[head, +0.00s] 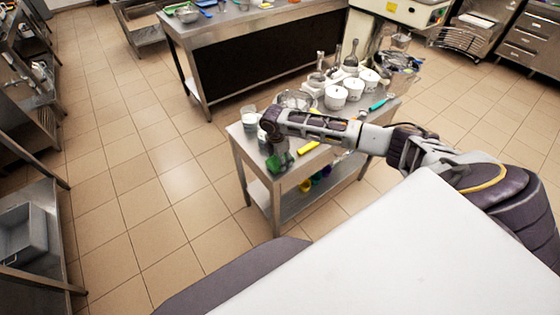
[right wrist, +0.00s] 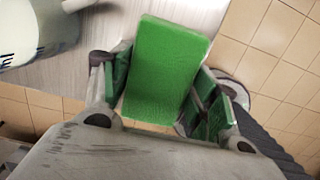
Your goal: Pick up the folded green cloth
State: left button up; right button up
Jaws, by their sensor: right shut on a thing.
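The folded green cloth (head: 281,162) is at the near-left corner of the steel table, at the end of my right arm. In the right wrist view the cloth (right wrist: 166,62) is a flat green block between the two fingers. My right gripper (right wrist: 160,88) is shut on it, with one finger on each side. In the head view my right gripper (head: 273,147) partly hides the cloth. I cannot tell whether the cloth still touches the table. My left gripper is not in view.
The steel table (head: 238,139) also holds a yellow object (head: 308,148), white lidded pots (head: 335,97) and a teal-handled tool (head: 380,103). A white container (right wrist: 32,32) stands close beside the cloth. Tiled floor (head: 150,190) is clear to the left.

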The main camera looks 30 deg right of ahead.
aim_at(279, 164)
notch_tip(279, 164, up, 9)
jog(key=shift+f, duration=0.1)
dwell(0.4)
dwell(0.8)
jog(key=m, duration=0.3)
jog(key=shift+s+m, duration=0.1)
jog(key=shift+m, duration=0.3)
jog(key=m, duration=0.4)
jog(key=m+g, duration=0.1)
jog(key=shift+s+d+m, duration=0.2)
jog(key=shift+s+m, duration=0.2)
jog(key=m, duration=0.3)
jog(key=shift+s+r+m+y, duration=0.3)
jog(key=shift+m+y, duration=0.1)
jog(key=s+a+m, duration=0.3)
jog(key=a+m, duration=0.2)
jog(key=a, duration=0.7)
jog(key=shift+s+a+f+y, duration=0.3)
jog(key=shift+s+a, duration=0.05)
jog(key=shift+a, duration=0.05)
